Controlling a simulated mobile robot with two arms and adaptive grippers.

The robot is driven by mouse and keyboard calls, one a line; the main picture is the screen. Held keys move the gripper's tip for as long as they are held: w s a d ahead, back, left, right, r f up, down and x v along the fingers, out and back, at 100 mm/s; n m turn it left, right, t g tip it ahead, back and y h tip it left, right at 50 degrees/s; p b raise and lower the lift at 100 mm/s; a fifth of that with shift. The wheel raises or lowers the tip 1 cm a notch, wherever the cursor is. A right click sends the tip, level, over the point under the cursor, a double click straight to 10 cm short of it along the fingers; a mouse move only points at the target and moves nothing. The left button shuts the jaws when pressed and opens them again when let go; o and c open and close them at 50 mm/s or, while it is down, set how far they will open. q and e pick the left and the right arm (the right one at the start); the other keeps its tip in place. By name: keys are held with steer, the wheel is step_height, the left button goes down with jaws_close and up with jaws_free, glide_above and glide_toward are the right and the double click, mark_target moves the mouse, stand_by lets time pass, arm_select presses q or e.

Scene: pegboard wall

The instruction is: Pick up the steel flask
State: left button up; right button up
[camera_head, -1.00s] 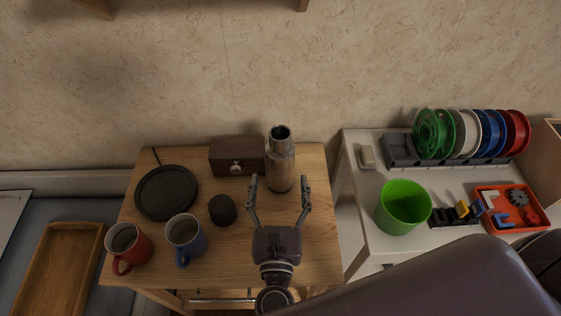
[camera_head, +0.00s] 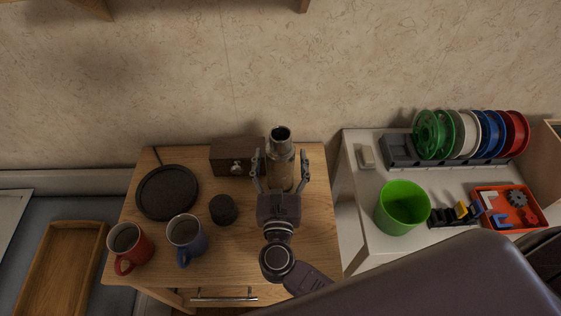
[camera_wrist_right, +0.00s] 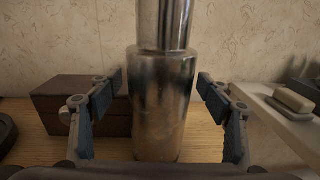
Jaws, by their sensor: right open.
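The steel flask (camera_head: 281,163) stands upright near the back of the wooden table, with its top open. In the right wrist view the flask (camera_wrist_right: 164,95) fills the middle, between the fingers of my right gripper (camera_wrist_right: 161,90). My right gripper (camera_head: 280,165) is open, with one finger on each side of the flask. In the wrist view a gap shows between each finger pad and the flask. The flask's base is partly hidden by the gripper in the head view. My left gripper is not in view.
A brown wooden box (camera_head: 232,157) stands close to the flask's left. A dark round lid (camera_head: 222,209), black plate (camera_head: 167,192), blue mug (camera_head: 185,238) and red mug (camera_head: 128,246) are farther left. A white table (camera_head: 361,215) with a green bucket (camera_head: 402,208) stands right.

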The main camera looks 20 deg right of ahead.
steer(key=c, duration=1.9)
steer(key=shift+r, duration=0.15)
jaws_close()
